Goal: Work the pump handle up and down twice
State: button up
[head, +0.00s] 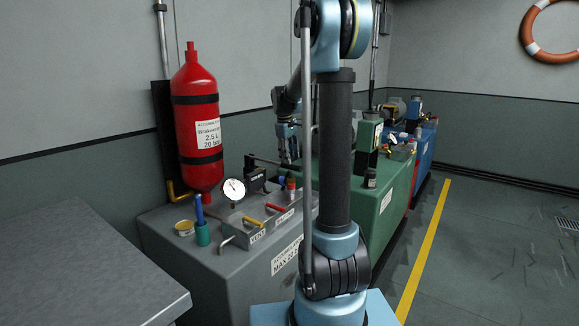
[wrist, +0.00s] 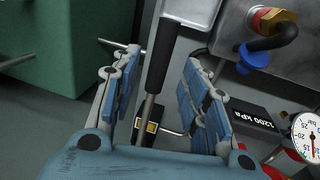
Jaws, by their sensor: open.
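The pump handle (wrist: 161,58) has a black grip on a thin steel rod and shows in the wrist view. In the head view, a thin dark bar (head: 264,160) runs from the console top toward my gripper (head: 290,160). In the wrist view, my gripper (wrist: 160,65) is open, with one finger on each side of the handle. Gaps show between the grip and both fingers. The rod runs down between the fingers toward a small dark block with pale marks (wrist: 151,128). My arm hides part of the console in the head view.
The grey console (head: 235,265) carries a pressure gauge (head: 234,189), levers (head: 276,208) and a blue-handled tool in a teal cup (head: 202,233). A red cylinder (head: 197,125) stands behind. A green unit (head: 395,195) is to the right. Floor right of the yellow line (head: 424,245) is clear.

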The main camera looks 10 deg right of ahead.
jog(key=shift+w+d+f, duration=0.15)
jog(key=shift+f, duration=0.95)
jog(key=shift+w+d+f, duration=0.15)
jog(key=shift+f, duration=0.9)
grip_shut()
